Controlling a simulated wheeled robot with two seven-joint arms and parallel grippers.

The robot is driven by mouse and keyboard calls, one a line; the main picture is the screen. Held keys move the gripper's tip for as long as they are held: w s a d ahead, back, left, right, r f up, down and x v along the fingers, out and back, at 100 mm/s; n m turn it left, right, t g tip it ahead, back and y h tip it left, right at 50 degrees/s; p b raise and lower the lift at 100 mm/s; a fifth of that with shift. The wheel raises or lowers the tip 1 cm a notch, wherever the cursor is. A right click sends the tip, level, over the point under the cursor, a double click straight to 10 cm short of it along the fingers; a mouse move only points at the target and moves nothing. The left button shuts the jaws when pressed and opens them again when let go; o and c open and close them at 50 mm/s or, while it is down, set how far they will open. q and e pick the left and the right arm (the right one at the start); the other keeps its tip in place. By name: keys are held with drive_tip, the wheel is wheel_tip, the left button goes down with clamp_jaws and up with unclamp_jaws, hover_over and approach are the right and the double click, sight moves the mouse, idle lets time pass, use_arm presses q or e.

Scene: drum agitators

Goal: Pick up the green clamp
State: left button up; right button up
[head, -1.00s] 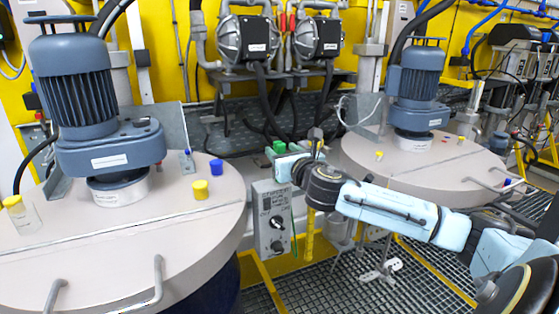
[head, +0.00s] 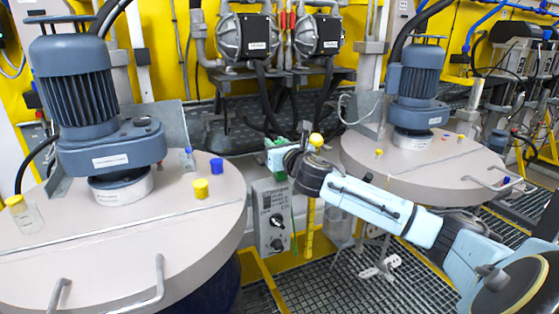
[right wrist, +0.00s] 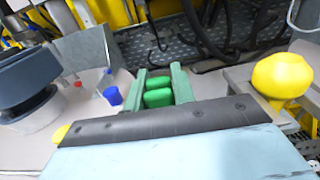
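Two bright green, rounded blocks, which look like parts of the green clamp (right wrist: 158,98), lie between the fingers in the right wrist view. In the head view a small green patch of it (head: 279,142) shows at the tip of my right arm. My right gripper (head: 276,153) is above the grey control box, between the two drums. Its pale green fingers stand apart, one on each side of the green blocks. I cannot tell whether they grip them. The rest of the clamp is hidden. My left gripper is not in view.
The left drum lid (head: 150,235) carries a motor, yellow caps and a blue cap (head: 216,165). The right drum lid (head: 420,165) carries another motor. A yellow ball (right wrist: 282,75) is close beside my right gripper. The control box (head: 274,222) stands below it.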

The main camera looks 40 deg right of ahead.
drive_tip(key=shift+c, duration=1.3)
drive_tip(key=shift+r, duration=0.1)
wheel_tip(320, 180, up, 15)
drive_tip(key=p, duration=0.7)
drive_tip(key=b+v, duration=0.6)
drive_tip(key=v, duration=0.6)
